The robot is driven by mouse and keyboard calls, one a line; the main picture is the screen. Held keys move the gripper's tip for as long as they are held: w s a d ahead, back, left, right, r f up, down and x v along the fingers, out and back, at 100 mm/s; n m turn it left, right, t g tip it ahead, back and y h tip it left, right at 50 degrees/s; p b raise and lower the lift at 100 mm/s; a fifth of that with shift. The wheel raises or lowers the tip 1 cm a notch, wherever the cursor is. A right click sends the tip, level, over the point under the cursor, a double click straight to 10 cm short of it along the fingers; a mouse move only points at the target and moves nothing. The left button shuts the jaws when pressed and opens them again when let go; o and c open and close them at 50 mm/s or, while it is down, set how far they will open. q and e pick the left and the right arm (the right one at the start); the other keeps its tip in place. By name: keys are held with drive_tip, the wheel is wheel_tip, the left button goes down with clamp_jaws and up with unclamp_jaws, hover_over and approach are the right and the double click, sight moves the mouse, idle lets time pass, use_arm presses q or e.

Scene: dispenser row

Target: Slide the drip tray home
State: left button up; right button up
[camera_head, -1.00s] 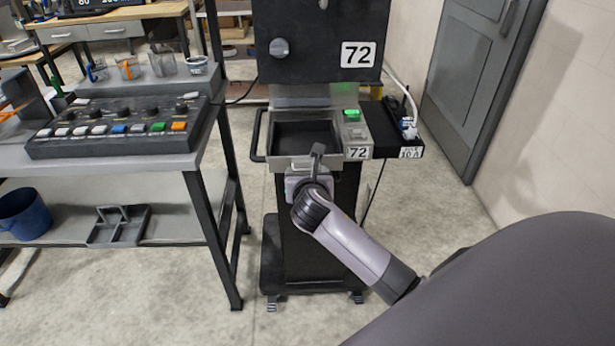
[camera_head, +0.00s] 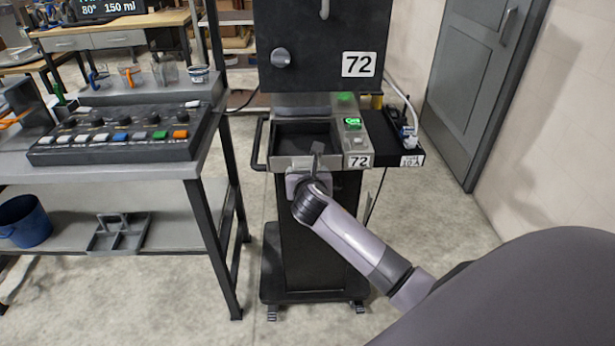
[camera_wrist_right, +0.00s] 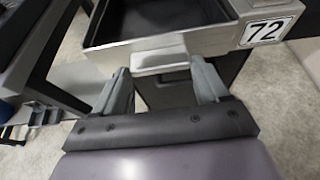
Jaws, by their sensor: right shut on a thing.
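The drip tray (camera_head: 290,163) is a metal tray with a dark inside, low in the front of dispenser 72 (camera_head: 320,55). In the head view its front edge looks about level with the front of the panel labelled 72 (camera_head: 358,161) beside it. My right gripper (camera_head: 308,172) is at the tray's front and shut on its handle. In the right wrist view the tray handle (camera_wrist_right: 160,60) lies between the two fingers of the gripper (camera_wrist_right: 163,75). The tray's back is hidden under the dispenser. My left gripper is not in view.
A bench with a button panel (camera_head: 120,135) and several cups stands to the left, a blue bucket (camera_head: 24,221) on its lower shelf. A black side shelf (camera_head: 395,135) with cables is right of the dispenser. Open floor lies in front and to the right.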

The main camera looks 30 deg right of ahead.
drive_tip(key=shift+w+d+r, duration=0.15)
drive_tip(key=shift+w+d, duration=0.05)
drive_tip(key=shift+w, duration=0.1)
drive_tip(key=o, duration=1.5)
drive_tip(key=shift+v, duration=3.6)
drive_tip(key=shift+s+a, duration=0.1)
drive_tip(key=s+a+f+m+g+y, duration=0.1)
drive_tip(key=s+a+f+m+y, duration=0.3)
drive_tip(key=f, duration=0.3)
drive_tip(key=s+a+f+m+y, duration=0.1)
drive_tip(key=s+a+f+m, duration=0.3)
drive_tip(key=s+f+m, duration=0.15)
drive_tip(key=s+a+f+m+y, duration=0.1)
drive_tip(key=s+f+m, duration=0.1)
drive_tip(key=s+m, duration=0.2)
drive_tip(key=s+a+f+m+y, duration=0.1)
drive_tip(key=s+a+f+m, duration=0.1)
drive_tip(key=s+m, duration=0.3)
drive_tip(key=s+a+f+m+y, duration=0.2)
drive_tip(key=s+m, duration=0.3)
drive_tip(key=m, duration=0.4)
drive_tip(key=shift+s+f, duration=0.2)
drive_tip(key=shift+s, duration=0.05)
